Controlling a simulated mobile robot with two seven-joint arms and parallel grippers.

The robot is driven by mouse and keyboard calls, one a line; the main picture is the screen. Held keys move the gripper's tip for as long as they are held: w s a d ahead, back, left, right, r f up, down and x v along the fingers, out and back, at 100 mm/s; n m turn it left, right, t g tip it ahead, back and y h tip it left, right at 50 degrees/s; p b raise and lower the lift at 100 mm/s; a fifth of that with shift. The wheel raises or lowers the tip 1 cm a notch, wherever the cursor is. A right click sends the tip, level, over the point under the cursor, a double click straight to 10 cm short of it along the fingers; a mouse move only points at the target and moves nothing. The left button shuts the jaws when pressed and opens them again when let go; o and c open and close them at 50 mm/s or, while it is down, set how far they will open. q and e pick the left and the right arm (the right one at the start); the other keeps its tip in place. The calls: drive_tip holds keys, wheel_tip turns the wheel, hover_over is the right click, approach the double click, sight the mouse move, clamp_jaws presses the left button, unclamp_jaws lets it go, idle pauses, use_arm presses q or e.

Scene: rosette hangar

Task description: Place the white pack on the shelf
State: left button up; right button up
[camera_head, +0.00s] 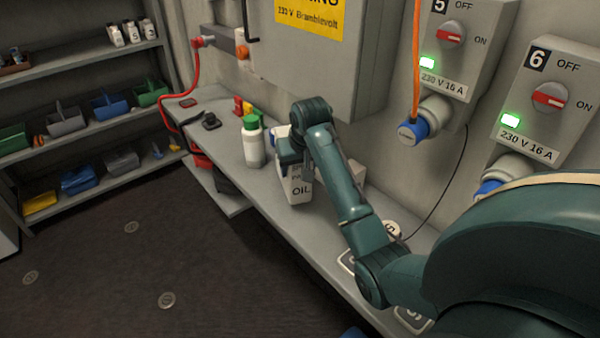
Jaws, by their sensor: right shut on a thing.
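A white pack marked OIL (298,191) is upright at the grey wall ledge (224,129), in the middle of the view. My right gripper (291,160) is at its upper part and shut on it. The fingers cover part of the pack, and I cannot tell whether its base touches the ledge. The shelf rack (88,67) stands at the far left, with several levels. Small white numbered containers (133,33) stand on its upper level. My left gripper is out of view.
A white bottle with a green cap (253,146) stands left of the pack. A pale box (355,172) is partly hidden behind my right arm. Bins (110,105) fill much of the rack. Dark floor (130,265) lies open between rack and ledge.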

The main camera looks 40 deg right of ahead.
drive_tip(key=shift+f, duration=0.85)
drive_tip(key=shift+d+f, duration=0.2)
drive_tip(key=shift+f, duration=0.35)
drive_tip(key=shift+f, duration=0.15)
drive_tip(key=o, duration=1.1)
